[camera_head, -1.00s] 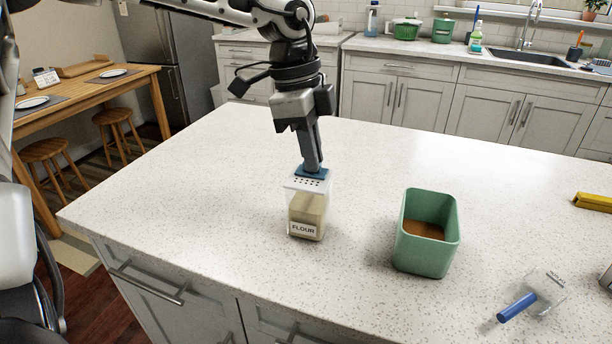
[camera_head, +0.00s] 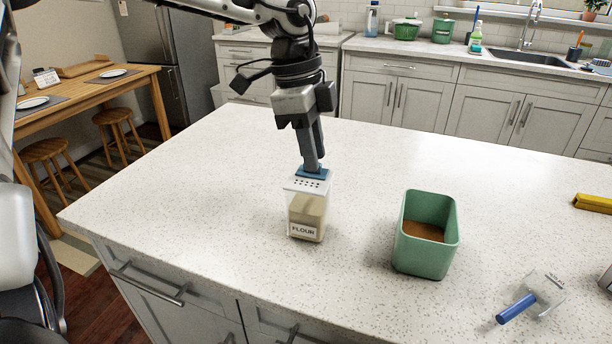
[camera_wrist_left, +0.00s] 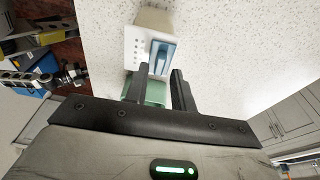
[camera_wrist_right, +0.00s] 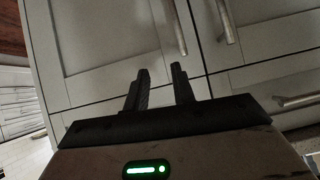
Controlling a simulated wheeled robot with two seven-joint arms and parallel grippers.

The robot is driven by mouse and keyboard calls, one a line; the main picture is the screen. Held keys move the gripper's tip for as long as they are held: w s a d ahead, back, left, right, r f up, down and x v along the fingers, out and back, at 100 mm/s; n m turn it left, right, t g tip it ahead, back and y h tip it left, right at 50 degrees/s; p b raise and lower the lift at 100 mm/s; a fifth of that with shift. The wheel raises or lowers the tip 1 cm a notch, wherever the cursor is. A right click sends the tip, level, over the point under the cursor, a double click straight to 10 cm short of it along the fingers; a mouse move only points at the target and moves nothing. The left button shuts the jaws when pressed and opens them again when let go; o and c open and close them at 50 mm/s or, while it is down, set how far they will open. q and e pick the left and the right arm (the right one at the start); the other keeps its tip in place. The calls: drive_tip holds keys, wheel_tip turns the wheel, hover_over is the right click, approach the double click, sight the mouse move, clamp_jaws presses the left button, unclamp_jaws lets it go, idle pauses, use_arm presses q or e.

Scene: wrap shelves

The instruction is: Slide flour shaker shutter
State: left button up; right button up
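The flour shaker (camera_head: 307,217) stands upright on the speckled counter, a clear box with tan contents and a FLOUR label. Its white lid (camera_head: 306,185) has several holes showing, and a blue shutter (camera_head: 313,173) sits at the lid's far side. My left gripper (camera_head: 313,166) points down at the blue shutter. In the left wrist view, its two fingers (camera_wrist_left: 160,72) are apart, with the shutter (camera_wrist_left: 161,54) at their tips; I cannot tell whether they touch it. My right gripper (camera_wrist_right: 160,72) is open and empty in front of grey cabinet doors, outside the head view.
A green container (camera_head: 427,258) with brown contents stands right of the shaker. A clear scoop-like item with a blue handle (camera_head: 516,308) lies at front right. A yellow object (camera_head: 593,203) lies at the right edge. The counter (camera_head: 215,180) left of the shaker is clear.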

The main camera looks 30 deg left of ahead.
use_arm(q)
drive_tip(key=shift+r+p, duration=0.65)
drive_tip(key=shift+r, duration=0.75)
drive_tip(key=shift+r+p, duration=1)
drive_tip(key=shift+r, duration=0.8)
